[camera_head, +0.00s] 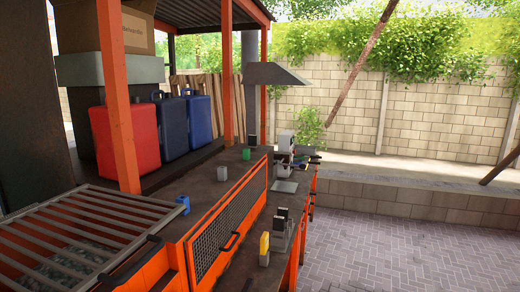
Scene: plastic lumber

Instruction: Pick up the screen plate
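I cannot tell for sure which thing is the screen plate. A small flat grey plate (285,187) lies on the dark bench top in front of a white and dark machine (286,145). A grey slatted grate (70,232) with a dark handle lies over a bin at the lower left. My gripper is not in view.
On the bench stand a grey block (222,174), a green block (246,154), a blue item (182,204) and a yellow item (264,249). Red (126,135) and blue (171,128) containers stand behind an orange post (119,95). Paved floor (400,240) at right is clear.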

